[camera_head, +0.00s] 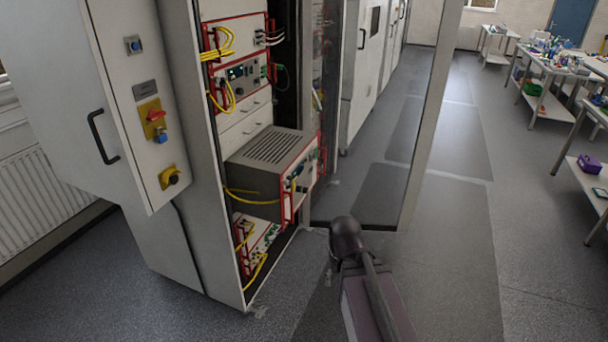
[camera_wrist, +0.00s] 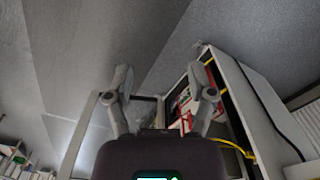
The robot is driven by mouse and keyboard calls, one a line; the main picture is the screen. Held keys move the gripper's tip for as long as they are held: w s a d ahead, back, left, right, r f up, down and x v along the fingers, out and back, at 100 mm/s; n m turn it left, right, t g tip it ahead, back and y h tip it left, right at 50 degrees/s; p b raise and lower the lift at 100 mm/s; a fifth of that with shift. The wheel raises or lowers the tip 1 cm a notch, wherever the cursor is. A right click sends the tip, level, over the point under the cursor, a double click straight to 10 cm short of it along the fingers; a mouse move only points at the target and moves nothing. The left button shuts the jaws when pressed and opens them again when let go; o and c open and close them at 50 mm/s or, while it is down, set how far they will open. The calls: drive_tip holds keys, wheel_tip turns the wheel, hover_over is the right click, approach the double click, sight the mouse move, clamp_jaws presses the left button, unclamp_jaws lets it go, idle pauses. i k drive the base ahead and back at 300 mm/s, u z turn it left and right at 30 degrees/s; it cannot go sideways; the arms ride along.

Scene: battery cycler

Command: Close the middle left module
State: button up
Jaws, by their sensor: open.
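The pulled-out module (camera_head: 272,150) is a grey box with a vented top and a white front framed in red. It sticks out of the rack cabinet (camera_head: 218,200), below two narrow white drawers. Yellow cables hang along its side and front. In the wrist view, my gripper (camera_wrist: 164,89) has its two fingers spread with nothing between them. Red-framed equipment (camera_wrist: 183,106) and the cabinet's white side panel (camera_wrist: 253,110) show beyond the fingers. In the head view, my arm is low in front of the cabinet, apart from the module, and the fingers cannot be made out.
An open transparent door (camera_head: 372,180) stands to the right of the module. A grey control door (camera_head: 140,100) with a black handle and a red switch stands open at left. Workbenches (camera_head: 550,68) are far right. The floor (camera_head: 465,260) at right is clear.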

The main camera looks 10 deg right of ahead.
sight(260, 165)
drive_tip(key=k, duration=0.65)
drive_tip(key=z, duration=0.45)
drive_tip(key=i, duration=1.6)
drive_tip(key=u, duration=0.1)
